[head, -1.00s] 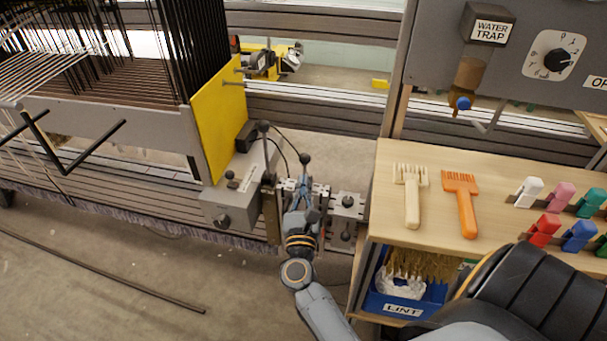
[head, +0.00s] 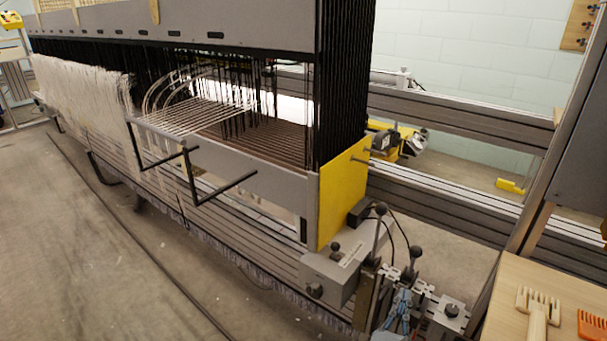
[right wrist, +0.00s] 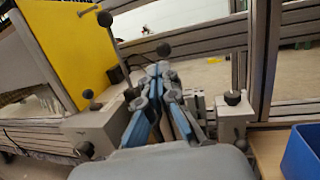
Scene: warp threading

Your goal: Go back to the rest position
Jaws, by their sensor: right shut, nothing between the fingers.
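My right gripper (head: 403,305) shows at the bottom edge of the head view, in front of the clamp-like fixture at the loom's right end. In the right wrist view its two blue-grey fingers (right wrist: 161,72) meet at the tips, with nothing between them. Black ball-ended levers (head: 414,252) stand just beside and behind the fingers. I cannot tell whether the fingers touch the fixture. My left gripper is not in view.
The loom (head: 250,170) with its yellow end plate (head: 341,190) fills the middle. A grey control box (head: 330,277) sits below the plate. A wooden shelf (head: 507,295) with a cream comb (head: 538,312) and an orange comb (head: 592,328) is at right. A blue bin (right wrist: 304,150) shows too.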

